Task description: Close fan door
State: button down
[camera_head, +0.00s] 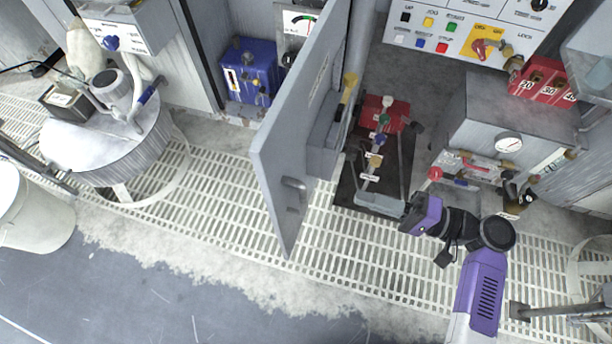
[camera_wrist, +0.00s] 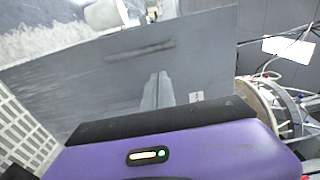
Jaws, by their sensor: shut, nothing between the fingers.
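The grey fan door (camera_head: 290,130) stands open, swung out over the grated floor, with a bar handle (camera_head: 293,195) low on its face. My gripper (camera_head: 408,208) is to the right of the door, on its inner side, with a visible gap between them in the head view. In the wrist view my gripper (camera_wrist: 157,78) is shut and empty. Its fingertips show in front of a flat grey panel (camera_wrist: 205,45), which looks like the door, with a dark slot-like mark. Whether the tips touch that panel cannot be told.
Behind the door, a dark recess holds a red block (camera_head: 385,113) and a row of coloured knobs. A grey box with a gauge (camera_head: 508,142) stands close on the right. A blue box (camera_head: 248,72) is behind the door's left. White grating (camera_head: 225,190) in front is clear.

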aim_at(301, 182)
jog(key=b+x, duration=0.1)
jog(key=x, duration=1.3)
jog(key=shift+s+a, duration=0.2)
jog(key=shift+s, duration=0.1)
jog(key=shift+a, duration=0.1)
